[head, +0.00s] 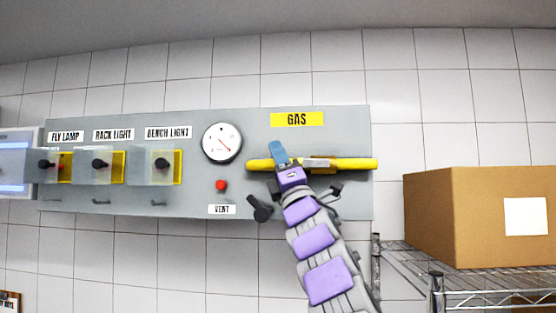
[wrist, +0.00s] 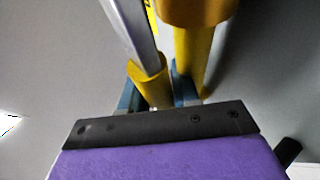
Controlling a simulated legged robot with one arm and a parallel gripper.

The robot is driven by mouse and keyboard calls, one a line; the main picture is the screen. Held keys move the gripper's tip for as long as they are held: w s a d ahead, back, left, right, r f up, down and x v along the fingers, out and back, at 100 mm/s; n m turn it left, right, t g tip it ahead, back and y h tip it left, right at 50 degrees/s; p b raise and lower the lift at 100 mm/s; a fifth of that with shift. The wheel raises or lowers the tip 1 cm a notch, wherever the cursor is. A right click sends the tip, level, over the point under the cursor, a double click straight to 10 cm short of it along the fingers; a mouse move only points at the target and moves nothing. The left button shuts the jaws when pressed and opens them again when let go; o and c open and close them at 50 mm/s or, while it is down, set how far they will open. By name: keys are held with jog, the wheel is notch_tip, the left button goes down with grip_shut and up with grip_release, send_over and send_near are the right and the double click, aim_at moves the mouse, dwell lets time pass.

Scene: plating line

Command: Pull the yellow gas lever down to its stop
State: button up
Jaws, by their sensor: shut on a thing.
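The yellow gas lever (wrist: 150,80) shows in the wrist view as a yellow grip on a grey metal bar. It lies between the blue fingers of my gripper (wrist: 155,90), which is shut on it. Beside it to the right runs the yellow gas pipe (wrist: 192,65), apart from the lever grip. In the head view the pipe (head: 352,164) crosses the panel horizontally below the yellow GAS sign (head: 297,119). My gripper (head: 279,155) is at the left part of the pipe. There it hides most of the lever, so its exact angle is hard to tell.
Left of the pipe are a round gauge (head: 222,143) and a red VENT button (head: 221,185). Farther left are several covered light switches, such as the bench light switch (head: 160,166). A cardboard box (head: 440,218) stands on a wire shelf (head: 490,282) at right.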

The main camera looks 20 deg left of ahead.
jog(key=shift+w+f, duration=0.1)
grip_shut()
